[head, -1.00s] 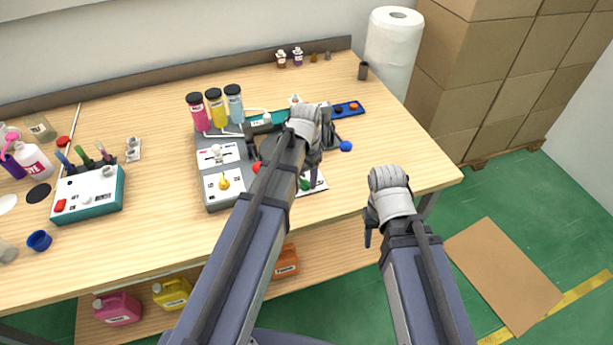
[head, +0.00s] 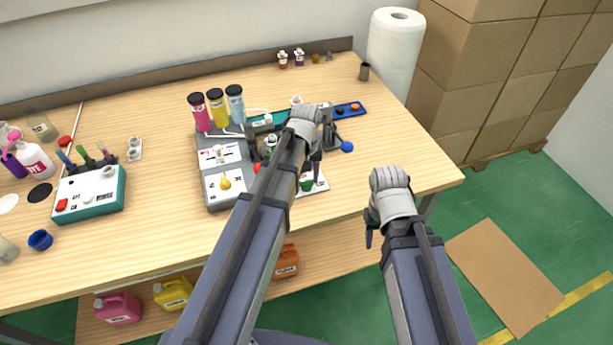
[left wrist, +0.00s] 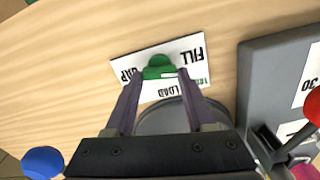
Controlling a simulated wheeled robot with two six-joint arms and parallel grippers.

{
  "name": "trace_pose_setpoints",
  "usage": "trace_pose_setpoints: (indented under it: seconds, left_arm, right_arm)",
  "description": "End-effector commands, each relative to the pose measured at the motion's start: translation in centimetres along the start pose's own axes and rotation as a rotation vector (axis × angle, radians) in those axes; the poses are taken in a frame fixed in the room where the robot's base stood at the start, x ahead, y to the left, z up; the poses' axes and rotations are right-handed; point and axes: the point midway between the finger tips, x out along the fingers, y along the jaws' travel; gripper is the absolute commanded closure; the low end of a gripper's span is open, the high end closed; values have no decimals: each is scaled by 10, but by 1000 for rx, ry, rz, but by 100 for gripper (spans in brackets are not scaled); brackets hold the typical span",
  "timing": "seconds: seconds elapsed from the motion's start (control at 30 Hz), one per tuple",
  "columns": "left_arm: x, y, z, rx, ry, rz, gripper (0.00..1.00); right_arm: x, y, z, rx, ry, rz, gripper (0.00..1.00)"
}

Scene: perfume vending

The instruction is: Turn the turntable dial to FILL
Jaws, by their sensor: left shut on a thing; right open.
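The green dial (left wrist: 159,66) sits on a white label card (left wrist: 125,64) printed with FILL, LOAD and a partly hidden CAP. In the left wrist view its knob is between my left gripper's fingertips (left wrist: 160,77), and the gripper is shut on it. I cannot tell which word the dial points to. In the head view the green dial (head: 306,186) shows below my left gripper (head: 314,170), partly behind the arm. The grey round turntable (left wrist: 172,116) is partly hidden by the gripper. My right gripper (head: 370,230) is open and empty, off the table's front edge.
The grey dispensing machine (head: 215,195) with pink, yellow and blue bottles stands left of my left arm. A red knob (left wrist: 318,104) and blue ball (left wrist: 42,162) are near the gripper. A teal box (head: 95,200) stands farther left. The table's middle left is clear.

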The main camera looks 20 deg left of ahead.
Motion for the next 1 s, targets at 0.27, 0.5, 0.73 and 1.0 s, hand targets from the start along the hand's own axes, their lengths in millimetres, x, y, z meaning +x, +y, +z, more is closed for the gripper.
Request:
trace_pose_setpoints:
  seconds: [0.27, 0.5, 0.73, 1.0]
  left_arm:
    - [0, -1, 0, -149, 0, 0, 100]
    - [0, -1, 0, -210, 0, 0, 100]
    - [0, -1, 0, -228, 0, 0, 100]
    - [0, -1, 0, -228, 0, 0, 100]
  right_arm:
    - [0, 0, 0, 0, 0, 0, 50]
    - [0, 0, 0, 0, 0, 0, 50]
    - [0, 0, 0, 0, 0, 0, 50]
    - [0, 0, 0, 0, 0, 0, 50]
